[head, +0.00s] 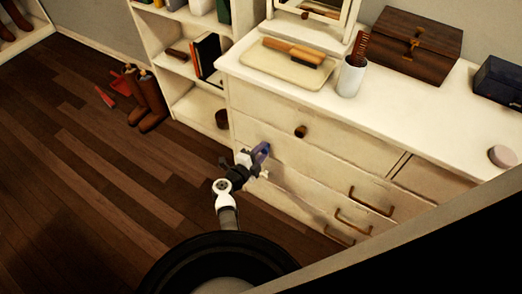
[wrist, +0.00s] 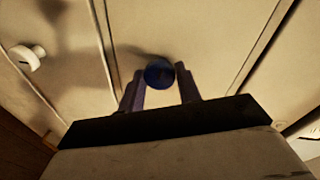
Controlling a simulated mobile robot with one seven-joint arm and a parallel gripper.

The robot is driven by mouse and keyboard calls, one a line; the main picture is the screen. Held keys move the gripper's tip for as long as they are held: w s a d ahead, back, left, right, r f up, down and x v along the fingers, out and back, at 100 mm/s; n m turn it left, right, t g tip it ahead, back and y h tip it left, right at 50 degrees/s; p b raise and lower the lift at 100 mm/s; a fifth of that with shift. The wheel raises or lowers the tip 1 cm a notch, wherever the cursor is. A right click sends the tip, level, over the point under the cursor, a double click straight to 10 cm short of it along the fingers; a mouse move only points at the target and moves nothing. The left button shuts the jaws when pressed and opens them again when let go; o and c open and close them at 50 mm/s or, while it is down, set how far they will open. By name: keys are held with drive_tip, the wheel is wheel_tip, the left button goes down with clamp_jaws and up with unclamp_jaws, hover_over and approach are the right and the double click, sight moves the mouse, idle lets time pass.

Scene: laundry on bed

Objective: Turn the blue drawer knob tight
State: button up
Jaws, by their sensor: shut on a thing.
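The blue drawer knob (wrist: 159,74) is on a cream drawer front and sits between my gripper's two fingertips in the wrist view. My gripper (wrist: 160,82) is shut on the knob, with one purple-grey finger on each side. In the head view my gripper (head: 262,152) is at the left part of the dresser's drawer fronts. The knob is small and mostly hidden by the fingers there. The cream dresser (head: 320,148) has several drawers.
A brown knob (head: 300,131) and curved handles (head: 371,202) stick out from other drawers. A pale knob (wrist: 28,57) shows at the left in the wrist view. Boots (head: 148,101) and a red thing stand on the floor by the shelf. The floor left of my arm is clear.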

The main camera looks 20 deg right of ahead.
drive_tip(key=shift+s+d+f+m+t+y+b, duration=0.1)
drive_tip(key=shift+m+t+y+b, duration=0.5)
drive_tip(key=shift+m, duration=1.7)
drive_tip(key=shift+s+a+r+m+t+y+b, duration=0.1)
drive_tip(key=shift+m+t+b, duration=0.25)
drive_tip(key=shift+m+b, duration=1.25)
drive_tip(key=shift+d+f+m+t+y+b, duration=0.1)
drive_tip(key=shift+m+t+y, duration=0.3)
drive_tip(key=shift+m, duration=2.6)
drive_tip(key=o, duration=1)
drive_tip(key=shift+c, duration=0.2)
drive_tip(key=shift+s, duration=0.1)
